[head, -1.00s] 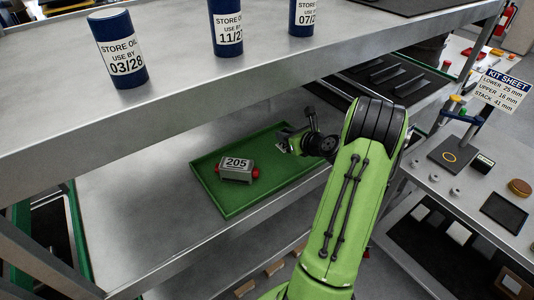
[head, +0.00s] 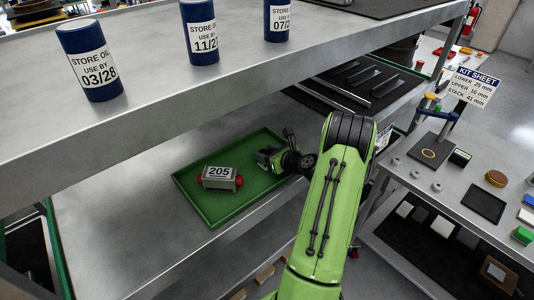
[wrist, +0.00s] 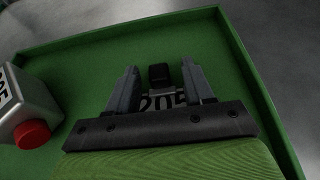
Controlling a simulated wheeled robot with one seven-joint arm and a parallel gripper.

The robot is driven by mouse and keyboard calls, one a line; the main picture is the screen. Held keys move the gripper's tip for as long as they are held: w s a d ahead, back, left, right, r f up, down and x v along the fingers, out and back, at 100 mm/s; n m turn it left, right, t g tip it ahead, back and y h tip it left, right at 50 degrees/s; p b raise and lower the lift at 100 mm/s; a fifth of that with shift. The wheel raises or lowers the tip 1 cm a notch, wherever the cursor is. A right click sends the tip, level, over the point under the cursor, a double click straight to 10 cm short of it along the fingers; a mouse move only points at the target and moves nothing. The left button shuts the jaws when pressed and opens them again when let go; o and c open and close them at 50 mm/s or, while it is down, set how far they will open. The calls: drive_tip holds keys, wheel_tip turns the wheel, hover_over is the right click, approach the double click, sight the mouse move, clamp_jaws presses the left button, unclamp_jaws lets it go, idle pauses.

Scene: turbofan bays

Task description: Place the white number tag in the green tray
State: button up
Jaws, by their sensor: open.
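The green tray (head: 203,213) lies on the lower shelf and fills much of the wrist view (wrist: 95,42). My gripper (head: 265,156) is over its right part, low and close to the tray floor. In the wrist view my gripper (wrist: 159,70) is open, fingers apart. Between the fingers are a small black block (wrist: 159,74) and a pale tag marked 205 (wrist: 163,101), partly hidden by the gripper's crossbar. I cannot tell whether the tag touches the fingers or the tray floor. In the head view the tag cannot be made out.
A grey box (head: 219,178) with red ends, labelled 205, sits in the tray left of my gripper. It also shows in the wrist view (wrist: 28,108). The upper shelf (head: 150,125), carrying blue cylinders, overhangs the tray. A side table (head: 410,178) with small parts stands at right.

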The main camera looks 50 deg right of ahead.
drive_tip(key=shift+r, duration=0.25)
drive_tip(key=b+v, duration=0.1)
drive_tip(key=v, duration=1.1)
drive_tip(key=w+a+n+y, duration=0.1)
drive_tip(key=a+n, duration=0.1)
drive_tip(key=w+a+r+n+g, duration=0.1)
drive_tip(key=a+n, duration=0.1)
drive_tip(key=a, duration=0.1)
drive_tip(key=w+a+r+n+y, duration=0.1)
drive_tip(key=w+a+n, duration=0.1)
drive_tip(key=shift+a+r+n+g+y, duration=0.15)
drive_tip(key=shift+a+n+g+y, duration=0.15)
drive_tip(key=shift+n, duration=0.1)
drive_tip(key=a+r+n+g+y, duration=0.1)
drive_tip(key=a+r+n+g, duration=0.15)
drive_tip(key=a+n, duration=0.6)
drive_tip(key=a+r+n+g, duration=0.2)
drive_tip(key=a+n+g, duration=0.1)
drive_tip(key=a+n, duration=0.55)
drive_tip(key=s+a+n+h+b, duration=0.1)
drive_tip(key=s+a+n, duration=0.3)
drive_tip(key=s+n, duration=0.2)
drive_tip(key=s+a+n+h+b, duration=0.1)
drive_tip(key=s+a+n+b, duration=0.1)
drive_tip(key=s+a+n, duration=0.2)
drive_tip(key=shift+s+a+n+g+b, duration=0.35)
drive_tip(key=shift+s+n, duration=1.35)
drive_tip(key=shift+s, duration=1)
